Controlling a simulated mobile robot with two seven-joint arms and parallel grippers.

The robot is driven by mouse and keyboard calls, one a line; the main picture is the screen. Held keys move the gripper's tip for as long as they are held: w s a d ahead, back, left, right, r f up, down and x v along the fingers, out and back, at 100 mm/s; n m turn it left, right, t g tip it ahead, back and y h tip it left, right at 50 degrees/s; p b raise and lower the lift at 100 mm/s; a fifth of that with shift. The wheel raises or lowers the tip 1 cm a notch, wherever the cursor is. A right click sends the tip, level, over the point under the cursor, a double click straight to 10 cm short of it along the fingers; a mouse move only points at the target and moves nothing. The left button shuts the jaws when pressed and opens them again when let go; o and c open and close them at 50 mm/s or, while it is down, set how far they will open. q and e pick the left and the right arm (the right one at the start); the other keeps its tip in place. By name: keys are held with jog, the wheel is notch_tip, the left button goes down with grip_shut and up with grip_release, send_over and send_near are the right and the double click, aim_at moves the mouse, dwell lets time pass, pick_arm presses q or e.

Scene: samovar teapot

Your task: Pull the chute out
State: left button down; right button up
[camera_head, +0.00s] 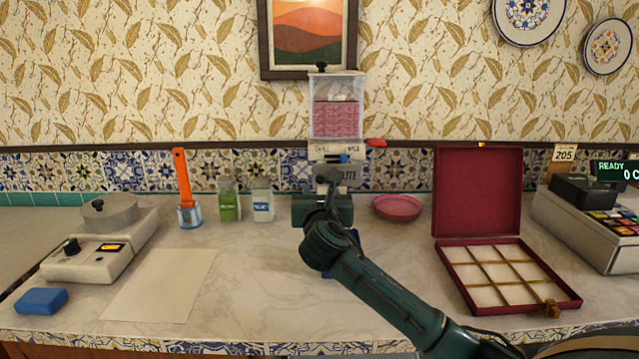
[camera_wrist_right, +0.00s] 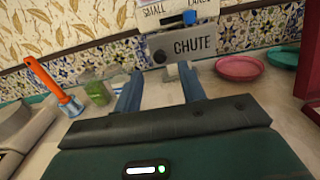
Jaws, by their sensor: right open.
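The dispenser (camera_head: 336,118) stands against the back wall, with a clear hopper of pink contents. In the head view my right arm hides much of the dispenser's lower front. My right gripper (camera_wrist_right: 160,82) is open, its two blue fingers pointing toward the dispenser below the plate. A small pale piece (camera_wrist_right: 172,72) shows between the fingers; I cannot tell whether they touch it. My left gripper is not in view.
A pink plate (camera_head: 397,207) lies right of the dispenser, then an open red box (camera_head: 478,192) with compartments. Two small jars (camera_head: 229,201) and an orange-handled tool (camera_head: 183,180) stand left. A paper sheet (camera_head: 160,285) and blue block (camera_head: 41,301) lie in front.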

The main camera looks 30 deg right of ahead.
aim_at(320, 180)
jog(key=x, duration=0.6)
jog(key=shift+w, duration=0.1)
grip_shut()
dwell(0.3)
